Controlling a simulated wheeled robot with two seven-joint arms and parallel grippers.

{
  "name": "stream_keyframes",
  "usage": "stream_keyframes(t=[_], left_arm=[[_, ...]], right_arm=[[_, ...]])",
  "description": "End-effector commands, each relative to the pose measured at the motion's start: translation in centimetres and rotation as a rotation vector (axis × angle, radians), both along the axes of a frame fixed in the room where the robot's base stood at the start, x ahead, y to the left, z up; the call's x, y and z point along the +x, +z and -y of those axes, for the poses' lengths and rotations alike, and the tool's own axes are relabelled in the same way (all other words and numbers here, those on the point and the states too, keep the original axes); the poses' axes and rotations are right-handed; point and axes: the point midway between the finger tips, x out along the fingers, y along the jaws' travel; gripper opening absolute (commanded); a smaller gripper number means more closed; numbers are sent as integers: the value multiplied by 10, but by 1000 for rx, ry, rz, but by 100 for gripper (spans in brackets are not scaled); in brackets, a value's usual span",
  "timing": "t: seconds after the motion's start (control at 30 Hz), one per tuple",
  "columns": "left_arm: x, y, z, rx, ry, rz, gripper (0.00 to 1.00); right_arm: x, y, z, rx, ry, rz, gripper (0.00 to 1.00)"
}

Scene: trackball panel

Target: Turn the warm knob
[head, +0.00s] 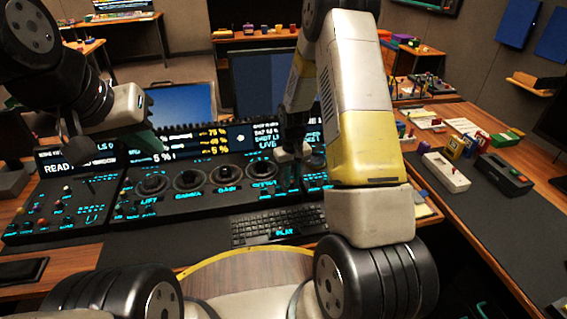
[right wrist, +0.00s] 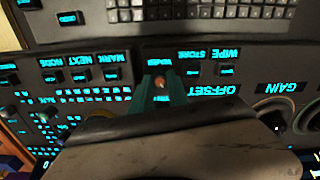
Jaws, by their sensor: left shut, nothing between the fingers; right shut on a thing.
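The warm knob (right wrist: 160,83) appears to be the small one with an orange-brown top in the right wrist view. A short cyan label, too blurred to read surely, sits beside it. My right gripper (right wrist: 160,88) has its teal fingers shut on this knob, on either side of it. In the head view my right gripper (head: 292,168) points down at the console right of the big dials, and the knob is hidden there. My left gripper (head: 153,148) is shut and empty, above the left part of the console in front of the screen strip.
The black console (head: 185,208) carries several large dials and lit labels. A keyboard (head: 270,227) lies in front of it. A grey box with a white top (head: 446,171) and a dark box (head: 504,174) stand on the right desk. My right forearm covers the console's right end.

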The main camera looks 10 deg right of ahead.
Motion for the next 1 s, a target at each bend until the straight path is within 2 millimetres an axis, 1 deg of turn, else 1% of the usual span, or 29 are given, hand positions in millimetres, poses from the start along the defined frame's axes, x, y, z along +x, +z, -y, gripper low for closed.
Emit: stream_keyframes(t=[0.2, 0.4, 0.6, 0.97, 1.0], left_arm=[[0, 0, 0, 0, 0, 0, 0], [0, 0, 0, 0, 0, 0, 0], [0, 0, 0, 0, 0, 0, 0], [0, 0, 0, 0, 0, 0, 0], [0, 0, 0, 0, 0, 0, 0]], right_arm=[[0, 1, 0, 1, 135, 1, 0], [0, 1, 0, 0, 214, 1, 0], [0, 1, 0, 0, 248, 1, 0], [0, 1, 0, 0, 252, 1, 0], [0, 1, 0, 0, 252, 1, 22]])
